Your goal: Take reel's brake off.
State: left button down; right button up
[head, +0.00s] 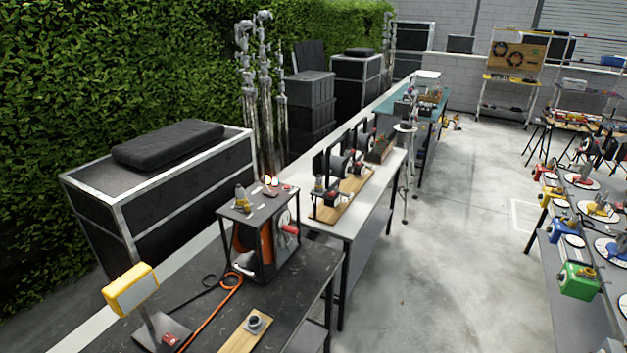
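A black-framed reel stand (240,264) stands on the dark worktable in the lower middle. It appears to hold an orange drum (266,240), with a pale disc and a red knob or handle (290,229) on its right side. Small parts, one yellow-grey (242,199) and some red, sit on its top plate. An orange cable (212,305) runs from it toward the front of the table. I cannot tell which part is the brake or how it is set. Neither of my grippers is in view.
The dark table (305,277) also holds a yellow box on a post (131,290) and a wooden board with a round fitting (246,333). A pale bench (345,226) behind carries black wheel-like units. Crowded benches stand at right. The grey floor (440,250) between is clear.

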aim_at(263, 179)
jog(key=z, duration=0.45)
jog(key=i, duration=1.15)
jog(key=u, duration=2.05)
